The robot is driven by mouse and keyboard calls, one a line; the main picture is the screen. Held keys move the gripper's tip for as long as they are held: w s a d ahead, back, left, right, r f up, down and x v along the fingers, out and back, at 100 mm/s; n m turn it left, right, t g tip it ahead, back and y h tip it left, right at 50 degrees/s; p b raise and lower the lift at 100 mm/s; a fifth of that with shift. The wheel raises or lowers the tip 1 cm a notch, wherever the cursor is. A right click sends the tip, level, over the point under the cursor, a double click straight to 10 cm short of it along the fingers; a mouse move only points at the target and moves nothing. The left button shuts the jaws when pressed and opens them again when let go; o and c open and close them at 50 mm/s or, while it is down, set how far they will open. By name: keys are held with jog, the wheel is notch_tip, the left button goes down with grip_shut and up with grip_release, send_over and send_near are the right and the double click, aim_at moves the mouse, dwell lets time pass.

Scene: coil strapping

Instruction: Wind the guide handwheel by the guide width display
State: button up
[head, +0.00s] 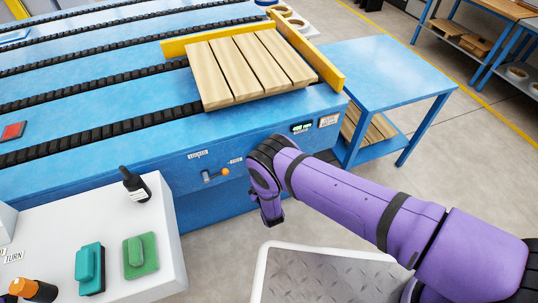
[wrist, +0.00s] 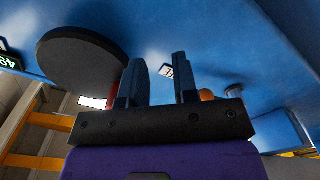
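The guide handwheel (wrist: 82,58) shows in the wrist view as a dark round disc at upper left. A small red part (wrist: 110,99) shows under its rim, partly behind my left finger. My gripper (wrist: 158,78) is open, its two dark fingers apart with nothing between them. The wheel is beside the left finger; contact cannot be told. In the head view my wrist is against the machine's front, and the wheel cannot be told apart from it. The guide width display (head: 302,128) has green digits; its edge also shows in the wrist view (wrist: 10,62).
An orange-knobbed lever (head: 217,174) sits on the machine front left of my wrist. A slatted wooden deck (head: 248,70) lies on the blue machine against yellow guides (head: 308,52). A blue side table (head: 385,75) stands right. A white console (head: 150,255) stands front left.

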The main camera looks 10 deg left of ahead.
jog(key=shift+d+r, duration=0.1)
jog(key=shift+w+d+r, duration=0.2)
jog(key=shift+d+r, duration=0.1)
jog(key=shift+r, duration=0.9)
jog(key=shift+w+d+r, duration=0.15)
jog(key=shift+d+r, duration=0.15)
jog(key=shift+r, duration=0.85)
jog(key=shift+w+d+r, duration=0.2)
jog(key=shift+d+r, duration=0.1)
jog(key=shift+r, duration=0.9)
grip_shut()
jog(key=n, duration=0.1)
jog(key=f+n, duration=0.1)
jog(key=n, duration=0.2)
jog(key=shift+d+f, duration=0.15)
jog(key=shift+f, duration=0.2)
jog(key=shift+w+n, duration=0.1)
jog(key=shift+n, duration=0.3)
